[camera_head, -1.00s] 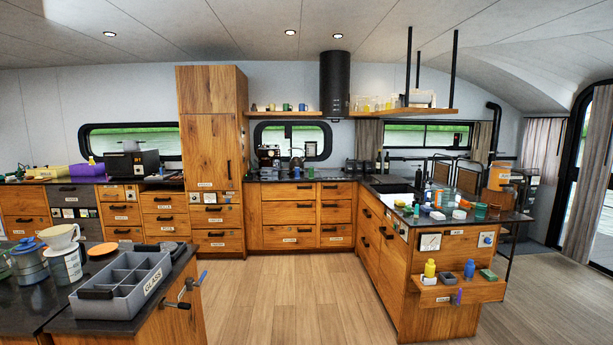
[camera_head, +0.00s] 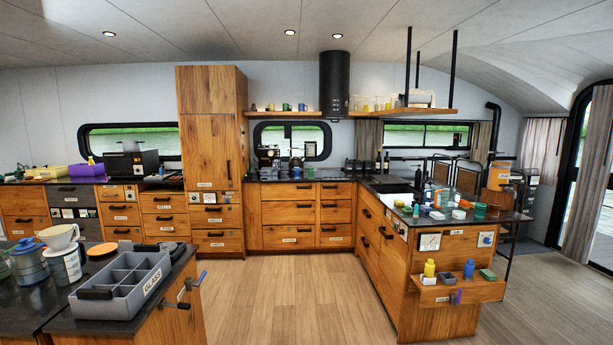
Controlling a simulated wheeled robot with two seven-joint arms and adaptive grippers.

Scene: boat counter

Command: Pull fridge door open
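A tall wooden cabinet (camera_head: 208,130) stands against the back wall, left of centre. I cannot tell for certain whether this is the fridge; no other clear fridge door shows. Drawers with labels sit below the door. Neither of my grippers is in view.
A near counter (camera_head: 95,322) at the lower left holds a grey divided tray (camera_head: 122,288) and several jugs. A wooden peninsula (camera_head: 450,255) with small items stands at the right. The wooden floor (camera_head: 290,290) between them is clear.

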